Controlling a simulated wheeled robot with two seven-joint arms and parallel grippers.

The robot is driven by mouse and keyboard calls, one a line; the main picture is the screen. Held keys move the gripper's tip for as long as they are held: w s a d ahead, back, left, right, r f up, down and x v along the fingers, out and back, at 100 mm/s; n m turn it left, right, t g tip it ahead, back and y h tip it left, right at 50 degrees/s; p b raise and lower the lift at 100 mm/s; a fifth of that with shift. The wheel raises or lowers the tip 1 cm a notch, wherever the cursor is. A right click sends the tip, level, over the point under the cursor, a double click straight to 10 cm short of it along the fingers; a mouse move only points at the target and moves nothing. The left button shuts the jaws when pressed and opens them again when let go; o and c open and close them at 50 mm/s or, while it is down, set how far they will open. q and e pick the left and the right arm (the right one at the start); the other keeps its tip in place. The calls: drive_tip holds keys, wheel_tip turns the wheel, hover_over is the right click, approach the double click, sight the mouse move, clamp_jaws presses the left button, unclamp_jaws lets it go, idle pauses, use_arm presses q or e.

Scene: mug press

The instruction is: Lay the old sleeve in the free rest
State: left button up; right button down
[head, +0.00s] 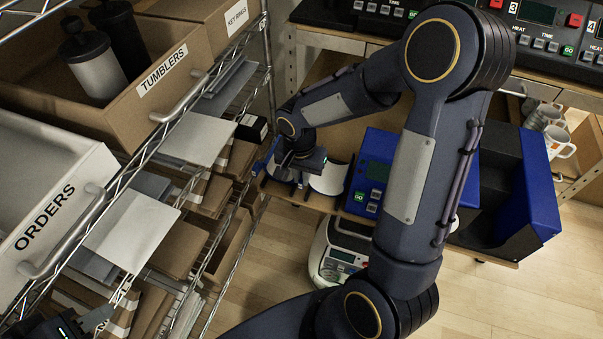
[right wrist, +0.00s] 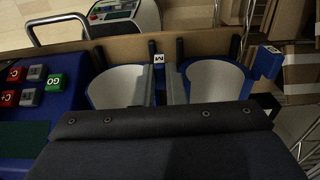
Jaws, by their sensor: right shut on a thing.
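My right gripper (head: 297,165) is low over a wooden shelf beside the blue press unit, its jaws shut on a sleeve edge. In the right wrist view its grey fingers (right wrist: 167,85) are between two curved sleeves with white insides and blue edges, a left one (right wrist: 125,85) and a right one (right wrist: 215,80). Which is the old sleeve, and which one the jaws grip, I cannot tell for certain. Dark upright posts (right wrist: 180,50) stand along the shelf behind them. One sleeve shows in the head view (head: 330,178). My left gripper (head: 97,317) is partly visible at the bottom left; its jaw opening is unclear.
The blue press unit (head: 375,170) with buttons stands right of the sleeves. A wire rack at left holds the TUMBLERS box (head: 163,72) and the ORDERS drawer (head: 45,215). A white device (head: 340,255) is below the shelf. Mugs (head: 558,142) stand at far right.

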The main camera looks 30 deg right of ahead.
unclamp_jaws()
idle(0.8)
drive_tip(key=shift+r, duration=0.1)
idle(0.5)
drive_tip(key=shift+r+p, duration=2.9)
drive_tip(key=shift+r, duration=1.05)
